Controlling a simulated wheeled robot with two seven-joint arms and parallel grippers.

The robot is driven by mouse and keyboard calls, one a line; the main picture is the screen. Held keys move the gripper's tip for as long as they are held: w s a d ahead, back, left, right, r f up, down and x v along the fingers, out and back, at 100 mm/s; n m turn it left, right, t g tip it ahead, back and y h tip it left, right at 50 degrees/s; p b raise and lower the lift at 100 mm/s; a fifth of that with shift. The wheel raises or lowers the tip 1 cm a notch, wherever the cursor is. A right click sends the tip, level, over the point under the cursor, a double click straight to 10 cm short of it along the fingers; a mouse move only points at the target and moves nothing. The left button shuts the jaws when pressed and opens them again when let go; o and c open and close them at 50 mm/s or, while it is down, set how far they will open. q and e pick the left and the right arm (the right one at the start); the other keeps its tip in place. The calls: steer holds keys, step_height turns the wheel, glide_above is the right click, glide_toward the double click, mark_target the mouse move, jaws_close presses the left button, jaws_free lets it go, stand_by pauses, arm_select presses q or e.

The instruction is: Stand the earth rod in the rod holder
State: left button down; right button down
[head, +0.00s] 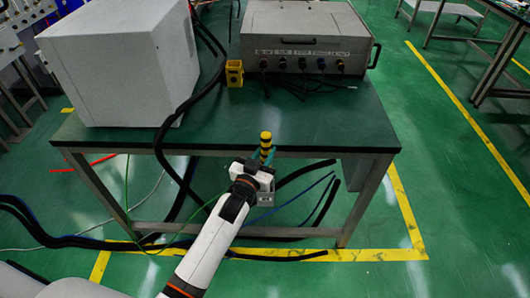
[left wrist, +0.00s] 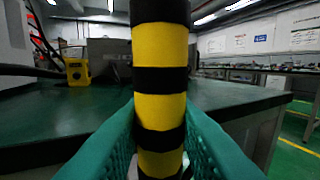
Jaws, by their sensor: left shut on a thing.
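The earth rod (head: 266,141) is banded black and yellow and stands roughly upright at the front edge of the table. It fills the middle of the left wrist view (left wrist: 160,60). My left gripper (head: 263,158) is shut on it, with a green finger on each side. The rod holder (head: 234,73) is a small yellow block on the table, behind the rod and a little to the left. It also shows in the left wrist view (left wrist: 77,72), left of the rod and apart from it. My right gripper is not in view.
The dark green table (head: 330,125) has clear room at its front right. A large white cabinet (head: 115,70) stands at its left. A grey box (head: 305,35) with coloured connectors and black cables stands at the back. Thick black cables (head: 185,105) run between them.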

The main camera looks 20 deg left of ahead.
arm_select(q)
steer(key=c, duration=1.1)
jaws_free()
steer(key=shift+f, duration=0.15)
steer(key=s+a, duration=0.1)
steer(key=s, duration=1.1)
steer(key=shift+a, duration=0.2)
steer(key=shift+f, duration=0.15)
